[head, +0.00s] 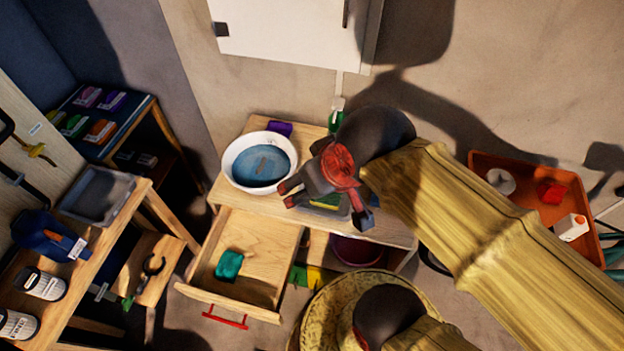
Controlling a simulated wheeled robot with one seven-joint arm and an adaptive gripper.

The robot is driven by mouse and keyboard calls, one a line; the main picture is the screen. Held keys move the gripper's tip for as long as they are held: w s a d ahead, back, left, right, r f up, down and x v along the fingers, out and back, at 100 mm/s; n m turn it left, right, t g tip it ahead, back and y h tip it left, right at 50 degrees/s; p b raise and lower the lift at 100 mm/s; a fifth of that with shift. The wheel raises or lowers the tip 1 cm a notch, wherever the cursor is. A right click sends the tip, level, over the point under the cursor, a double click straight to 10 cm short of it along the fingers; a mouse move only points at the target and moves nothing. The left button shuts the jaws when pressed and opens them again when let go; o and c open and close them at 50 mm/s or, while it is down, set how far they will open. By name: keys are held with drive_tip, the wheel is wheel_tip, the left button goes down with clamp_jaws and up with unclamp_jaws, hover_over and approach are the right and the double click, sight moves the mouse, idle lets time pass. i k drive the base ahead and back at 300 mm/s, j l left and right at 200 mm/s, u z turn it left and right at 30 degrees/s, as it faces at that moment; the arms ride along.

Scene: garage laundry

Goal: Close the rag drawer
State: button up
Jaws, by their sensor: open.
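The rag drawer (257,285) is pulled out from the left part of a light wooden cabinet (308,149). A teal rag (229,265) lies inside it, and a red handle (225,321) is on its front. My gripper (318,200) is open above the right part of the cabinet top, behind and to the right of the drawer. It appears apart from the drawer and the handle. My gripper and arm hide part of the cabinet top.
A white basin of blue water (259,161) stands on the cabinet top, left of my gripper. A workbench (88,262) with cans stands at the left. An orange tray (519,203) is at the right. A white wall cabinet (290,28) hangs above.

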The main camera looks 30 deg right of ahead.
sight(269, 247)
drive_tip(key=j+u, duration=0.15)
drive_tip(key=u, duration=0.2)
drive_tip(key=j+u, duration=0.3)
drive_tip(key=u, duration=0.35)
drive_tip(key=k+l, duration=0.35)
drive_tip(key=k+l+z, duration=0.1)
drive_tip(key=k+l, duration=0.25)
drive_tip(key=k, duration=0.2)
